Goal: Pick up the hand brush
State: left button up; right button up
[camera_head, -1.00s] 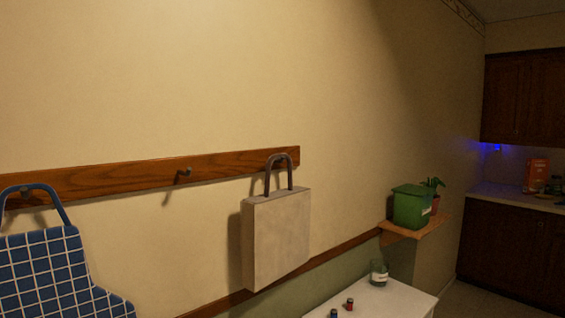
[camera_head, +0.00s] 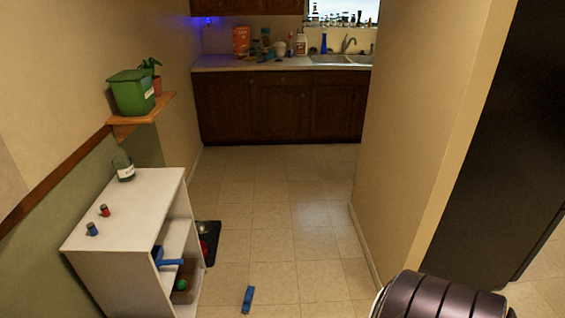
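I cannot make out the hand brush for certain. A blue object with a handle (camera_head: 168,261) sticks out of the white shelf unit's upper compartment, and I cannot tell whether it is a brush. A small blue object (camera_head: 248,298) lies on the floor in front of the shelf unit, also too small to identify. The sink counter (camera_head: 230,64) is far off at the back, with several small items that I cannot tell apart at this distance. Neither of my grippers is in view.
The white shelf unit (camera_head: 150,187) stands at the left, with a dark mat (camera_head: 211,255) beside it. A green bin (camera_head: 132,93) sits on a wall shelf. A wall (camera_head: 420,130) bounds the right. Tiled floor (camera_head: 270,190) between is mostly clear.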

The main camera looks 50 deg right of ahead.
aim_at(250, 294)
jog(key=z, duration=1.25)
jog(key=i+l+u, duration=0.15)
jog(key=i+l, duration=0.15)
